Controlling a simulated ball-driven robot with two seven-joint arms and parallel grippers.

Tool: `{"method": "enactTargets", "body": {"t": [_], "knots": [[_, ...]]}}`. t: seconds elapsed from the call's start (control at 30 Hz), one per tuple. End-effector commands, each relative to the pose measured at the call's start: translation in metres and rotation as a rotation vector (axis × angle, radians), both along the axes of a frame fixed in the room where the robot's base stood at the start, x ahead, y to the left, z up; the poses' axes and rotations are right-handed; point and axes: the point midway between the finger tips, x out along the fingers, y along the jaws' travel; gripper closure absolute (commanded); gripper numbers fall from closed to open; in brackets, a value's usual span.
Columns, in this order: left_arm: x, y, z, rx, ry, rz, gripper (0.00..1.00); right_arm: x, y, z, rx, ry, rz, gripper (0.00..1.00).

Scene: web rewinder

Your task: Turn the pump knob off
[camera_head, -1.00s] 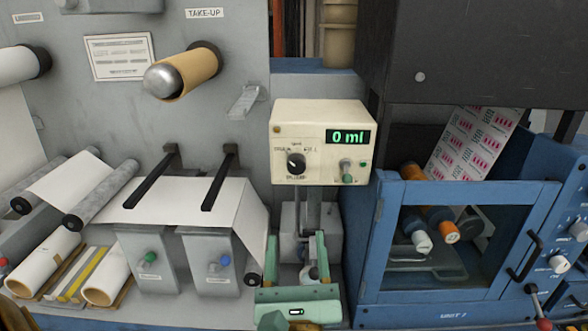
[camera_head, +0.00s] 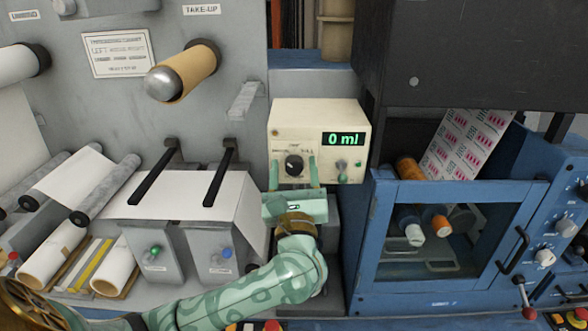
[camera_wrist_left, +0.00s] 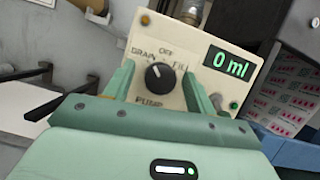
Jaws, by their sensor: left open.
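The cream pump box (camera_head: 345,117) shows a green "0 ml" display (camera_head: 343,139). The black pump knob (camera_head: 294,165) is on its front, also seen in the left wrist view (camera_wrist_left: 159,77). DRAIN, OFF and FILL are printed around its top, PUMP below. The knob's white mark points up and left, towards DRAIN. My green left gripper (camera_head: 293,176) is open in front of the box. Its fingers (camera_wrist_left: 158,84) stand one on each side of the knob, with visible gaps; I cannot tell how deep they reach. My right gripper is out of view.
A toggle (camera_head: 342,166) and a small green button (camera_head: 358,164) are right of the knob. A blue cabinet (camera_head: 362,235) with a clear door stands at right. Black bars (camera_head: 222,172) and a white web (camera_head: 190,195) lie at left.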

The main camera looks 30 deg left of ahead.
Motion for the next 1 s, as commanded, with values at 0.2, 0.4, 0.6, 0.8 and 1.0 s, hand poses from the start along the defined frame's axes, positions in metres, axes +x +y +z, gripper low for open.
{"method": "enactTargets", "body": {"t": [0.2,0.4,0.6,0.8,1.0], "knots": [[0.000,0.000,0.000,0.000,0.000,0.000,0.78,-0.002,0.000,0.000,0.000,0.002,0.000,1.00],[0.000,0.000,0.000,0.002,0.001,0.000,0.89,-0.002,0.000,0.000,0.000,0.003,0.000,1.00],[-0.001,0.000,0.001,0.033,0.020,0.000,0.89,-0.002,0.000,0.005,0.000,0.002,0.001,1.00],[-0.001,0.000,0.003,0.126,0.078,0.000,0.89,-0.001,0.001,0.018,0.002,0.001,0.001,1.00],[-0.001,0.001,0.005,0.266,0.164,-0.001,0.89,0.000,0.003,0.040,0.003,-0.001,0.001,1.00]]}}
